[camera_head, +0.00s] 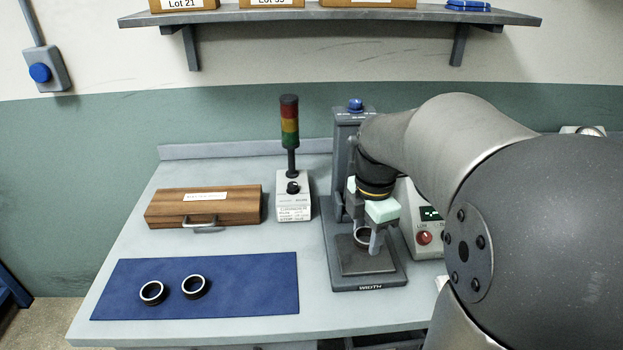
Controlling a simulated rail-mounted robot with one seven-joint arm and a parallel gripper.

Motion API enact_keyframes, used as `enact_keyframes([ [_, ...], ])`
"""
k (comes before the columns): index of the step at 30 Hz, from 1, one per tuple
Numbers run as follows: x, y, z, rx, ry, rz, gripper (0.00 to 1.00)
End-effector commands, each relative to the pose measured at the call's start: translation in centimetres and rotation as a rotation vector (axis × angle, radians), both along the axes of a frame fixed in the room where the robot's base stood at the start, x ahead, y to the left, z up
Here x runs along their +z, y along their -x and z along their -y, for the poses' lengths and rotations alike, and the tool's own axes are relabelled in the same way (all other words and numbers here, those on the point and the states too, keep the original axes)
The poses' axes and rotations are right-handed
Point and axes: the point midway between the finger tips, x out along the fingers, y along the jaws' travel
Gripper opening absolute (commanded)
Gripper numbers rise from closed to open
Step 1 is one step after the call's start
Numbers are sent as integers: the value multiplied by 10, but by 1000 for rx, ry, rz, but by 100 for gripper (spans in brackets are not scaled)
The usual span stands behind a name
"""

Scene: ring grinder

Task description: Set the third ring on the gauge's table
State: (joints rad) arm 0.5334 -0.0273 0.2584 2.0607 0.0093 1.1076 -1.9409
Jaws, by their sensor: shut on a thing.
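Two dark rings with bright rims lie on the blue mat at the left front: one ring (152,293) and another ring (195,286) just right of it. My gripper (371,240) points down over the gauge's table (367,264), at the gauge marked WIDTH (369,287). It is shut on a third ring (361,238), partly hidden by a finger. The ring is at the back part of the table; I cannot tell whether it touches the surface. My arm hides part of the gauge's column (341,160).
A stack light (290,120) stands on a labelled white box (293,200) left of the gauge. A wooden case (204,205) lies farther left. A readout box with a red button (424,238) stands right of the gauge. A shelf (330,16) hangs above. The bench between mat and gauge is clear.

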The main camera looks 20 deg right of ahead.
Motion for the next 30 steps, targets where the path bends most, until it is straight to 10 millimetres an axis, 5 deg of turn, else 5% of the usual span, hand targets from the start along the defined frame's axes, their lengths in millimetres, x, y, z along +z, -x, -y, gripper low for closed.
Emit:
enact_keyframes([
  [10,-54,-49,27,-1,-1,-1,21],
  [24,-97,-60,33,-1,0,-1,21],
  [30,-98,-60,33,-1,1,1,21],
])
